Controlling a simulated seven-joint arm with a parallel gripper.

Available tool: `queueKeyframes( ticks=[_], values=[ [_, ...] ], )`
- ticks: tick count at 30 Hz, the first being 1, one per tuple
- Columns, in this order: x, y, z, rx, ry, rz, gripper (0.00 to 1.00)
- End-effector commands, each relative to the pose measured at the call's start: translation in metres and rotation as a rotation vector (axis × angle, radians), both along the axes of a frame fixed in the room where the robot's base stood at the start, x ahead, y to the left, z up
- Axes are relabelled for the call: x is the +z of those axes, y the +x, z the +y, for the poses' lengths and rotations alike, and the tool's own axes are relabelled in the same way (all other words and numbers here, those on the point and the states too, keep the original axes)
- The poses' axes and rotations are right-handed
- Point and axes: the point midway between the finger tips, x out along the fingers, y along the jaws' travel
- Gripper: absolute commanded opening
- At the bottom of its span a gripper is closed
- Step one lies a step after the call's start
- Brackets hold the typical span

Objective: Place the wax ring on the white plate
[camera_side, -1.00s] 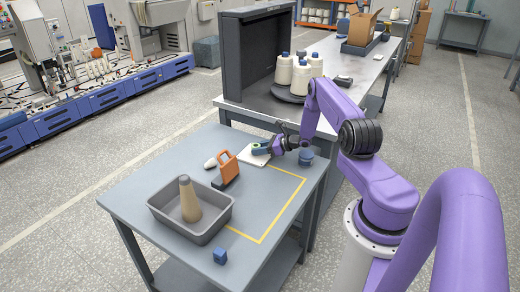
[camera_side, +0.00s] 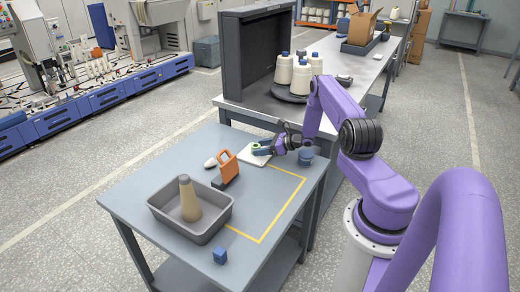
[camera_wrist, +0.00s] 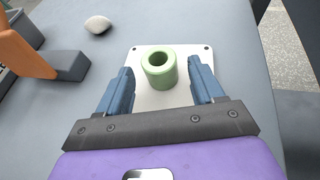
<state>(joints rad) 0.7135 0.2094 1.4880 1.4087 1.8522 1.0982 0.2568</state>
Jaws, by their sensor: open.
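The wax ring is a pale green hollow cylinder (camera_wrist: 159,70). In the wrist view it stands upright on the white plate (camera_wrist: 145,101), which has small dark holes at its corners. My gripper (camera_wrist: 162,82) is open, with one blue finger on each side of the ring and a visible gap on both sides. In the side view my gripper (camera_side: 261,149) is low over the white plate (camera_side: 252,161) at the table's far side, and the ring shows as a small green spot (camera_side: 257,146) between the fingers.
An orange-handled tool (camera_side: 228,168) and a pale stone-like lump (camera_side: 210,162) lie left of the plate. A blue cube (camera_side: 220,256) sits near the front edge. A blue round object (camera_side: 306,157) stands near my arm.

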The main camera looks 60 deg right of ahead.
Motion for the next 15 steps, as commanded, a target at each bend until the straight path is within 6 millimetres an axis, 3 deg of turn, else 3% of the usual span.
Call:
queueKeyframes(
  ticks=[9,15],
  values=[
    [0.026,-0.058,-0.017,-0.005,0.000,-0.002,0.67],
    [0.036,-0.085,-0.024,-0.004,0.000,-0.001,0.67]
  ],
)
